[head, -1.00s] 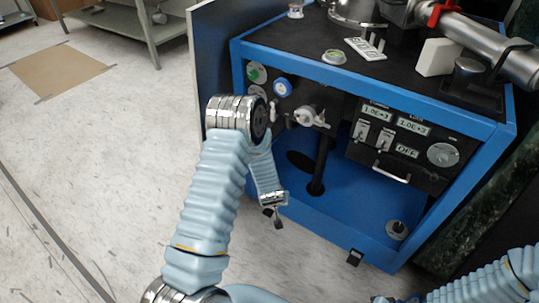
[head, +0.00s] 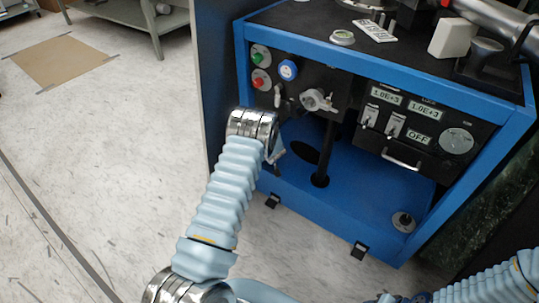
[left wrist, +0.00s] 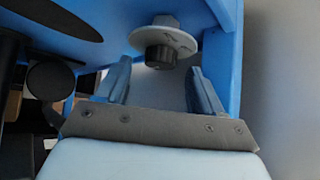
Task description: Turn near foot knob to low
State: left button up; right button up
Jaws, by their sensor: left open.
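A dark foot knob (left wrist: 162,55) on a pale marked disc shows in the left wrist view at the blue floor panel, close to a blue corner post. Its setting is too small to read. My left gripper (left wrist: 158,70) is open, with one finger on each side of the knob in the picture; whether they touch it I cannot tell. In the head view only a sliver of this gripper (head: 277,153) shows past my wrist, and this knob is hidden there. A similar knob (head: 403,221) stands at the cabinet's front right corner. My right gripper is not in view.
The blue cabinet (head: 390,255) has a black post (head: 322,160) and a dark opening in its floor.

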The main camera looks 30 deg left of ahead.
pick_arm(q)
jog(key=shift+x, duration=0.95)
jog(key=shift+c, duration=0.3)
jog(key=c, duration=1)
jog(key=shift+d+r+n+p, duration=0.15)
jog(key=shift+n+p, duration=0.25)
jog(key=shift+p, duration=0.15)
jog(key=shift+w+n+g+y+p, duration=0.1)
jog(key=shift+n+g+y+p, duration=0.35)
jog(key=shift+n+g+y, duration=0.05)
jog(key=shift+n, duration=0.4)
jog(key=shift+w+f+n+g+y, duration=0.1)
jog(key=shift+f+n+g+y, duration=0.15)
jog(key=shift+n+g+y, duration=0.15)
jog(key=n+g+b, duration=0.1)
jog(key=n+b, duration=0.1)
jog(key=b, duration=0.2)
jog(key=n+g+y+b, duration=0.1)
jog(key=n+g+b, duration=0.1)
jog(key=b, duration=0.2)
jog(key=n+g+y+b, duration=0.1)
jog(key=n+b, duration=0.1)
jog(key=b, duration=0.2)
jog(key=shift+w+d+f+n+g, duration=0.1)
jog(key=shift+w+f+n+g, duration=0.2)
jog(key=shift+g, duration=0.1)
jog(key=shift+r+n+g+b, duration=0.3)
jog(key=shift+r+n+b, duration=0.1)
jog(key=shift+b, duration=0.45)
